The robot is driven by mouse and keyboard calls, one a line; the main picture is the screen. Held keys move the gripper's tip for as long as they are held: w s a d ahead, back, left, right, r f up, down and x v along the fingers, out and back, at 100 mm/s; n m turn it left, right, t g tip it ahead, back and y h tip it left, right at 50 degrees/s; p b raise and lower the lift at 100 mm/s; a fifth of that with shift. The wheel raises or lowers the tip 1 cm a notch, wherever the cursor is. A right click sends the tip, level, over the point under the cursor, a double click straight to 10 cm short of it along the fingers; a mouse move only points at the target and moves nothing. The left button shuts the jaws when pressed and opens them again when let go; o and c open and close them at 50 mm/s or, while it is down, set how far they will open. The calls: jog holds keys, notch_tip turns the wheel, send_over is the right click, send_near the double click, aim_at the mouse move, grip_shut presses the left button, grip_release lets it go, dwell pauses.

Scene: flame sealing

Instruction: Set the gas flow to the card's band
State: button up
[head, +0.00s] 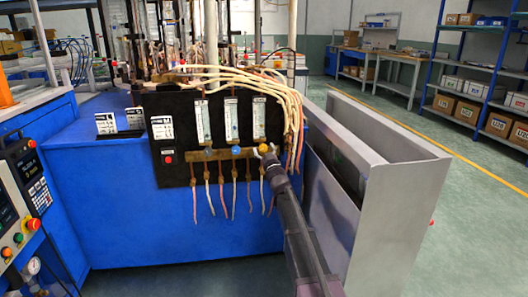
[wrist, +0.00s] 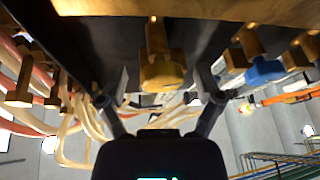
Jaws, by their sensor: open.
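A black panel (head: 180,173) holds three upright flow tubes, at left (head: 203,122), middle (head: 231,120) and right (head: 259,117). My gripper (head: 267,154) is open at the yellow knob. In the wrist view the yellow knob (wrist: 163,73) lies between the spread fingers, with gaps on both sides; the blue knob (wrist: 265,71) is to the right. White printed cards sit on the panel's left (head: 162,127) and on the blue bench (head: 105,123). Their print and the float heights are too small to read.
Pale hoses (head: 285,92) loop over the panel's top and right side. Several thin tubes hang below the brass bar, close to my gripper. A grey metal bin-like guard (head: 390,215) stands right of my arm. A control console (head: 28,190) is at far left.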

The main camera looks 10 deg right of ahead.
jog(key=shift+m+h, duration=0.5)
jog(key=shift+m, duration=0.5)
